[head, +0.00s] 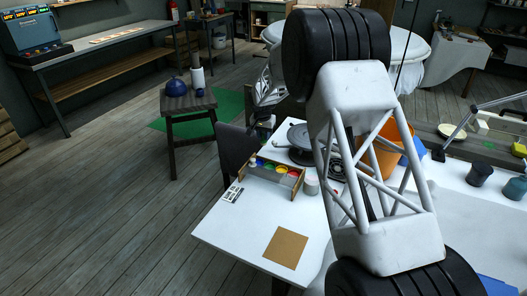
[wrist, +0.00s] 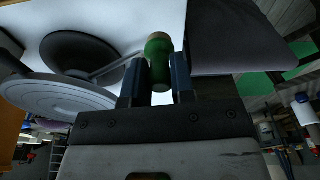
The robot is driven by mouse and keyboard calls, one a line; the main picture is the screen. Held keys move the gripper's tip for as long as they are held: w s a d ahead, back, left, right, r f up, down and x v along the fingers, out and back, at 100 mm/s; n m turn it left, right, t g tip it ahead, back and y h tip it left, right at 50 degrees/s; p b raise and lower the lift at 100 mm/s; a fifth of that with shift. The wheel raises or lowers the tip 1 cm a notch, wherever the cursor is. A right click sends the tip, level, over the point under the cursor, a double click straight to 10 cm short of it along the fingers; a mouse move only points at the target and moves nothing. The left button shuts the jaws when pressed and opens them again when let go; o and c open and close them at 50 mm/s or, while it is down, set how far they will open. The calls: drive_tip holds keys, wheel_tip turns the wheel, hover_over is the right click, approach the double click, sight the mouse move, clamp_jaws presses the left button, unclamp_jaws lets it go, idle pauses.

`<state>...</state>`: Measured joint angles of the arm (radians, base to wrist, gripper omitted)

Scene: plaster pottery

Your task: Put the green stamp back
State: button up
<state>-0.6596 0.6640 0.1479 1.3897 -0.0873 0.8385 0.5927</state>
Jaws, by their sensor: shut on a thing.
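In the wrist view the green stamp (wrist: 159,48) sits between the two dark fingers of my gripper (wrist: 160,64). The gripper is shut on it. The stamp is a round-topped green piece with a paler, tan end, and it sticks out past the fingertips. A white surface shows behind it. In the head view I cannot make out the gripper or the stamp; my arm covers part of the table there.
Grey round discs (wrist: 60,97) lie left in the wrist view. The table's front left is mostly clear.

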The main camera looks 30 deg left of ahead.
sight(263, 145)
drive_tip(key=shift+f, duration=1.85)
drive_tip(key=shift+f, duration=1.85)
drive_tip(key=shift+f, duration=0.2)
drive_tip(key=o, duration=0.9)
drive_tip(key=shift+r, duration=0.2)
drive_tip(key=r, duration=0.4)
drive_tip(key=s+r, duration=0.1)
drive_tip(key=r, duration=0.7)
drive_tip(key=shift+s, duration=0.25)
